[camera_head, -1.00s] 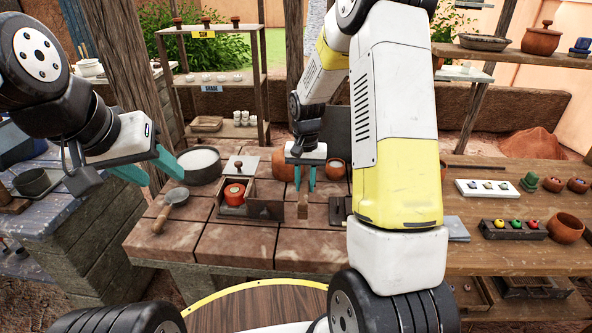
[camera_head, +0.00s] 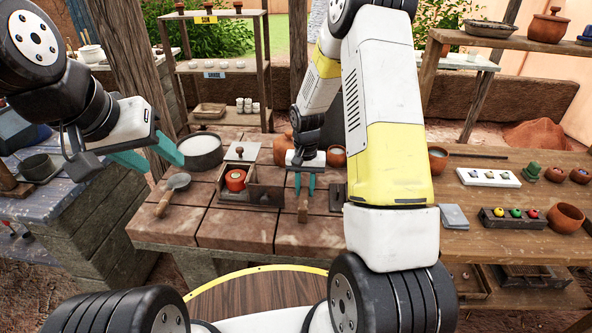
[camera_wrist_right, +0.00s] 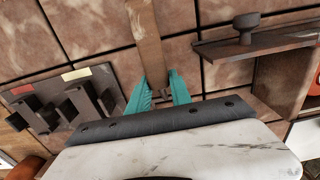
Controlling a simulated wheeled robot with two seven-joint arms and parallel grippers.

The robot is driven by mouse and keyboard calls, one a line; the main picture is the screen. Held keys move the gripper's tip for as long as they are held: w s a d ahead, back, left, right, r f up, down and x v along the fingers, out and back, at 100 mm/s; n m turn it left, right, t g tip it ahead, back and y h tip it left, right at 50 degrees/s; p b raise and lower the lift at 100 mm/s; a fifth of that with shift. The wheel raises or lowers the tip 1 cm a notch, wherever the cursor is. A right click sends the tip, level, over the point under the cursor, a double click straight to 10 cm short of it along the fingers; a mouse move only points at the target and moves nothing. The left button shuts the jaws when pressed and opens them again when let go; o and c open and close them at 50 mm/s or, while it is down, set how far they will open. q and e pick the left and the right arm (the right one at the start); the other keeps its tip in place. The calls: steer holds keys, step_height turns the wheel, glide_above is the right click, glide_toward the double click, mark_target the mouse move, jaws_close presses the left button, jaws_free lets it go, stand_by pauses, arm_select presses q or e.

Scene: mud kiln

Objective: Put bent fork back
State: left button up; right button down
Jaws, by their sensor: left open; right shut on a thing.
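My right gripper (camera_head: 305,187) is over the brick bench top and shut on a long, flat brown wooden piece (camera_wrist_right: 148,35). I take this for the bent fork's handle, but no tines or bend are visible. In the head view its lower end (camera_head: 303,213) shows below the fingers; whether it touches the bench is unclear. A dark slotted rack (camera_wrist_right: 72,105) with red and yellow labels lies left of the fingers in the wrist view. It is partly hidden behind my right arm in the head view (camera_head: 337,198). My left gripper (camera_head: 166,165) is open and empty, left of the white-filled pan.
A metal box with an orange pot (camera_head: 236,180) stands left of my right gripper. The white-filled pan (camera_head: 200,146) and a ladle (camera_head: 174,190) are further left. Clay pots (camera_head: 337,157) stand behind. The right table (camera_head: 480,235) holds trays and bowls. The front bricks are clear.

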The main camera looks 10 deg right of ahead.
steer(key=shift+f, duration=0.5)
stand_by(0.4)
steer(key=c, duration=1.1)
jaws_free()
step_height(320, 180, up, 8)
steer(key=shift+f, duration=0.15)
